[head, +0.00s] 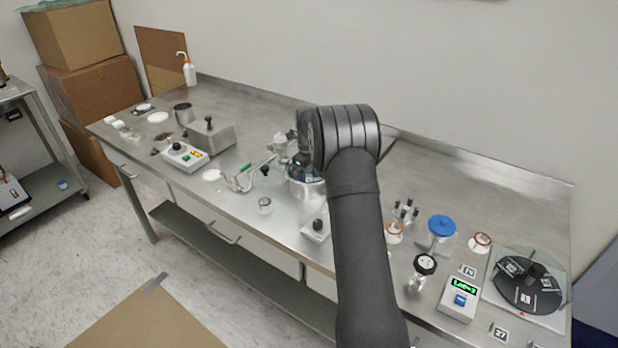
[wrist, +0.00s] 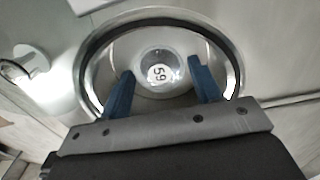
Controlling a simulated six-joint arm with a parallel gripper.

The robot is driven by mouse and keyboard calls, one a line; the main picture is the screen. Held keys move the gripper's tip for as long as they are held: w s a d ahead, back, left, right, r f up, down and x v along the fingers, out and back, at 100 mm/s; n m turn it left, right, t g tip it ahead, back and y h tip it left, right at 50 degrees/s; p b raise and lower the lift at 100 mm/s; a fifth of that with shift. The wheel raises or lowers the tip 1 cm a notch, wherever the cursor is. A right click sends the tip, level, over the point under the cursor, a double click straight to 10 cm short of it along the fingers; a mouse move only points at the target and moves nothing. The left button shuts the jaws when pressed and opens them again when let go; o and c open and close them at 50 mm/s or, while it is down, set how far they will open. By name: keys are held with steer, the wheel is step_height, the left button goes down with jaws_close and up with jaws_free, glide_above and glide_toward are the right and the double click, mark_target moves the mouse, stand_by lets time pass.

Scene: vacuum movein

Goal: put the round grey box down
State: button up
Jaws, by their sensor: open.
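A round grey box (wrist: 158,60) with a white "59" label sits inside a round metal chamber (wrist: 228,62) with a dark ring around its rim. My gripper (wrist: 161,68) is open, with one blue finger on each side of the box. Gaps show between the box and both fingers in the wrist view. I cannot tell how far above the box the fingertips are. In the head view my arm covers most of the gripper, and only the chamber's shiny lower wall (head: 304,192) shows; the box is hidden there.
Left of the chamber stand a grey block (head: 210,138), a control box (head: 186,157) and a bent metal tube with a green part (head: 240,178). The bench's back right is clear.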

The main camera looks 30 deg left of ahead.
mark_target(309, 180)
step_height(309, 180, up, 12)
stand_by(0.5)
step_height(309, 180, down, 12)
steer(key=shift+f, duration=0.25)
steer(key=shift+r, duration=2.1)
